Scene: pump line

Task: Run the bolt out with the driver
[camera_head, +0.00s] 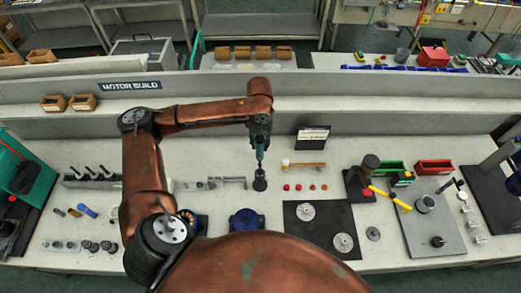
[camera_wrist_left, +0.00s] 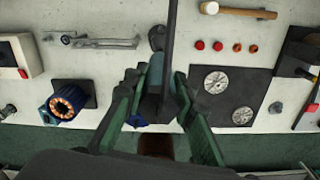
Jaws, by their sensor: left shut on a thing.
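My left gripper (camera_head: 260,143) hangs from the copper arm over the middle of the bench and is shut on the driver (camera_head: 260,155), a slim teal and dark tool pointing down. In the left wrist view the green fingers (camera_wrist_left: 155,95) close around the driver (camera_wrist_left: 168,45). A dark round piece (camera_head: 259,183) shows at the driver's lower end; I cannot tell whether it is part of the tool. A blue housing (camera_head: 247,222) sits nearer me, apart from the driver in the head view. I cannot make out the bolt. My right gripper is not in view.
A housing with a copper winding (camera_wrist_left: 70,100) stands to the left. A black mat (camera_head: 318,222) with two metal discs lies to the right. A wooden-handled hammer (camera_head: 305,166) and several small red pieces lie behind it. A metal bracket (camera_head: 228,181) lies left of the driver.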

